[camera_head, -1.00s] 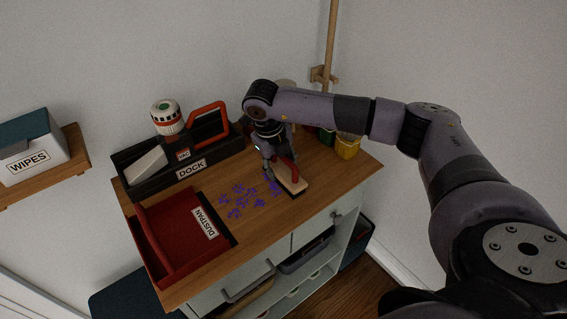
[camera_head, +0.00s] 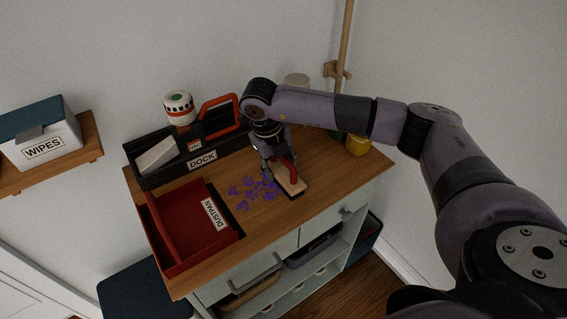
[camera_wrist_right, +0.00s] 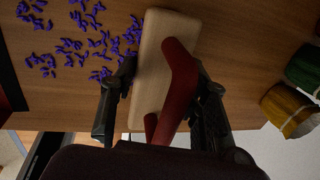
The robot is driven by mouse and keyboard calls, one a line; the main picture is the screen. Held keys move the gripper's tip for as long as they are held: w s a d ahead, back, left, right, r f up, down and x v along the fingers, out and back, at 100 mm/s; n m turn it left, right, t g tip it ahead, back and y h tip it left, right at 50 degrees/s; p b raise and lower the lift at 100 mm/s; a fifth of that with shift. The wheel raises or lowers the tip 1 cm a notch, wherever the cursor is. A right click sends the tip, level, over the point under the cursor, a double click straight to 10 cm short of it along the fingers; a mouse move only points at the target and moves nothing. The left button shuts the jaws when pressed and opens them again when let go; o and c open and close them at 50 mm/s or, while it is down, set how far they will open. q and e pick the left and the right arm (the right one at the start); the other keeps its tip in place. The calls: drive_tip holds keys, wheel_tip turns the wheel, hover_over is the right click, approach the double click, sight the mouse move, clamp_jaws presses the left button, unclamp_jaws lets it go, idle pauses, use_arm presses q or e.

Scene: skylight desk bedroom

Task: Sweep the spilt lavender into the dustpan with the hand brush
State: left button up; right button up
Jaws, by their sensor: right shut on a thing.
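The hand brush, a pale wooden block (camera_head: 291,182) with a red handle (camera_head: 284,165), rests on or just above the wooden counter top. My right gripper (camera_head: 272,161) is shut on its red handle; in the right wrist view the brush (camera_wrist_right: 155,70) lies between the two dark fingers. The spilt lavender (camera_head: 252,191), small purple pieces, lies left of the brush, and the closest pieces are right beside its edge. It also shows in the right wrist view (camera_wrist_right: 90,40). The red dustpan (camera_head: 196,251), labelled DUSTPAN, lies left of the lavender with its dark lip facing it. My left gripper is not in view.
A black DOCK tray (camera_head: 163,177) holding a white block and a red-handled item stands along the back of the counter. A yellow container (camera_head: 356,145) stands at the back right. A WIPES box (camera_head: 42,142) sits on a wall shelf at left.

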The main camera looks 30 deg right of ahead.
drive_tip(key=shift+a, duration=0.1)
drive_tip(key=shift+s+a, duration=0.15)
drive_tip(key=shift+a, duration=1.25)
drive_tip(key=shift+a, duration=0.1)
drive_tip(key=shift+s+a+b, duration=0.1)
drive_tip(key=shift+a+b, duration=0.35)
drive_tip(key=shift+a, duration=0.95)
drive_tip(key=shift+f, duration=0.1)
drive_tip(key=shift+s+a, duration=0.1)
drive_tip(key=shift+a, duration=1.4)
drive_tip(key=shift+b, duration=0.3)
